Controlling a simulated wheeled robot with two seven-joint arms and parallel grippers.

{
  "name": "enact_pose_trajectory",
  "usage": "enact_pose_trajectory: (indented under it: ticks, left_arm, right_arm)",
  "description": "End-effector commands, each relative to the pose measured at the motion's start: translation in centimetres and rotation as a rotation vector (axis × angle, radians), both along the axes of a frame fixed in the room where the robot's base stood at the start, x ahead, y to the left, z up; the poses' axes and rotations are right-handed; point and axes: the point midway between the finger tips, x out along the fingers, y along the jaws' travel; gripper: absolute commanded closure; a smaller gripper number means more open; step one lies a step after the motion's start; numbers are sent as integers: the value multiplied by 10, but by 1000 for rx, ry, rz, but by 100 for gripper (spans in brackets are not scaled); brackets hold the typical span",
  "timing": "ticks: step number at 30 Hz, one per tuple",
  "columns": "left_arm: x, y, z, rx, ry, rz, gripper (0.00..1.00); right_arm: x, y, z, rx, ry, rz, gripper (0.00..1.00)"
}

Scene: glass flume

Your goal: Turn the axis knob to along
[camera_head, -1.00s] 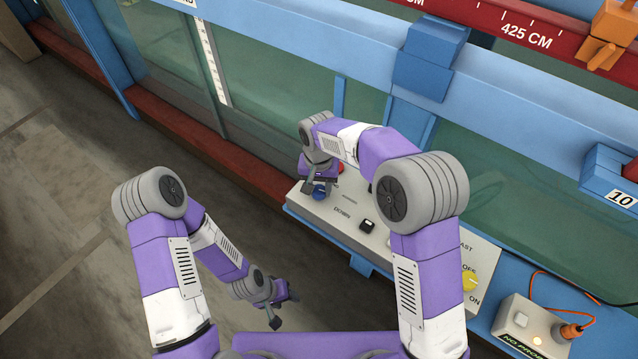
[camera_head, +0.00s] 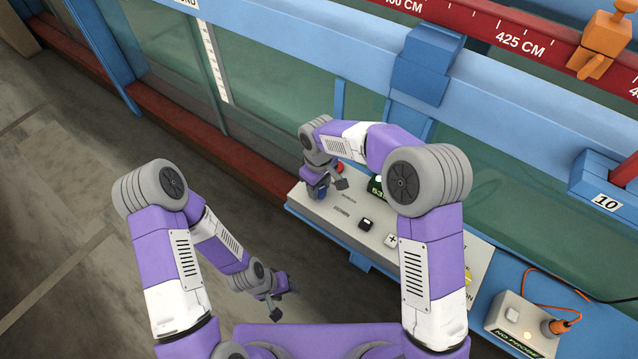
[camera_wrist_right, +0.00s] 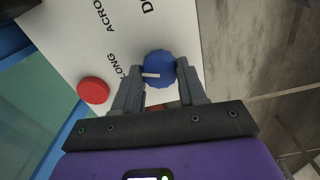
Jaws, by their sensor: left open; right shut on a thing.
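The axis knob is a blue, ridged round knob (camera_wrist_right: 160,66) with a white pointer line. In the right wrist view the line points left, toward the partly hidden label ending in "LONG" (camera_wrist_right: 131,66). The "ACROSS" label, cut by the frame edge, is farther up. My right gripper (camera_wrist_right: 158,84) is shut on the knob, one finger on each side. In the head view the knob (camera_head: 318,191) shows partly under my right gripper (camera_head: 328,186), at the panel's left end. My left gripper (camera_head: 282,297) is open and empty, low over the floor side.
A red button (camera_wrist_right: 93,90) sits beside the knob. The pale control panel (camera_head: 348,226) also carries a black switch (camera_head: 366,224) and a plus button (camera_head: 391,240). A box with an orange cable (camera_head: 512,314) stands at right. The glass flume lies behind; open floor is at left.

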Motion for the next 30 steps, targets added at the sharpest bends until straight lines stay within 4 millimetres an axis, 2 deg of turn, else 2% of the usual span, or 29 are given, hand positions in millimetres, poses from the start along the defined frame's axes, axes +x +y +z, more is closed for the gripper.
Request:
enact_pose_trajectory:
  ticks: [6, 15, 30]
  left_arm:
    - [0, 0, 6, 0, 0, 0, 49]
    - [0, 0, 10, 0, 0, 0, 49]
    - [0, 0, 11, 0, 0, 0, 49]
  right_arm:
    - [0, 0, 1, 1, -2, 174, 89]
    - [0, 0, 1, 1, -3, 329, 89]
    - [0, 1, 1, 2, -4, 388, 89]
